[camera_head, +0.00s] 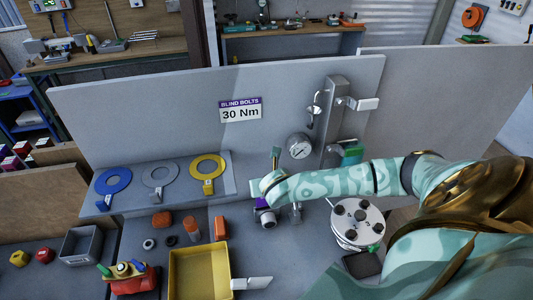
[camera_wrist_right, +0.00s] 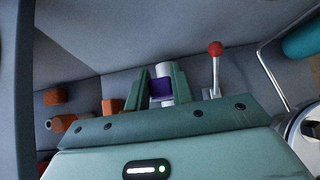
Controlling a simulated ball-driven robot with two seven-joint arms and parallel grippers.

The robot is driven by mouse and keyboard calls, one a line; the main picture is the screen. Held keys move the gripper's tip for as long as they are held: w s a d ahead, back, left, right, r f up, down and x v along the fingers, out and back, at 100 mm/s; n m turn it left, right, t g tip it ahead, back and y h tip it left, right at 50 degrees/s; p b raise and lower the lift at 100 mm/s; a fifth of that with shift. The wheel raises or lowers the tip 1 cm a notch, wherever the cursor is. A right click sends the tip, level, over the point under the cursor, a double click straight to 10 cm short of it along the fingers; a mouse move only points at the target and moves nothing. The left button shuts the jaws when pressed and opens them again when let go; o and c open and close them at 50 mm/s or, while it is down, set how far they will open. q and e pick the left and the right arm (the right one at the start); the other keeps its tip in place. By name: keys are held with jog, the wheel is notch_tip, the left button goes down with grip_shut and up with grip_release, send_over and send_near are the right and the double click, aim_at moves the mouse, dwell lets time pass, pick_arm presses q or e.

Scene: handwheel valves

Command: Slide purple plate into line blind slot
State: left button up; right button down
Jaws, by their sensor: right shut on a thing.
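My right gripper (camera_head: 262,190) reaches in from the right in the head view, low in front of the grey back panel. In the right wrist view its two green fingers (camera_wrist_right: 160,88) are closed on either side of a purple piece (camera_wrist_right: 161,89), taken as part of the purple plate. A small purple patch (camera_head: 262,203) shows below the gripper in the head view. The rest of the plate is hidden. A pale cylinder (camera_wrist_right: 163,70) stands just behind the purple piece. I cannot make out the line blind slot. My left gripper is not in view.
Blue (camera_head: 113,181), grey (camera_head: 160,173) and yellow (camera_head: 208,167) ring plates lie on a ledge at the left. A yellow tray (camera_head: 175,272) stands in front. A red-knobbed lever (camera_wrist_right: 215,60) is right of the fingers. A bolted round flange (camera_head: 357,221) stands at right.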

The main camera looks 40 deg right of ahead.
aim_at(267, 204)
jog(key=shift+f+b, duration=1.75)
jog(key=shift+f, duration=1.85)
jog(key=c, duration=1.1)
grip_release()
jog(key=shift+r, duration=0.1)
jog(key=shift+s+r, duration=0.1)
jog(key=p+v, duration=0.5)
jog(key=v, duration=1.1)
jog(key=shift+s, duration=0.1)
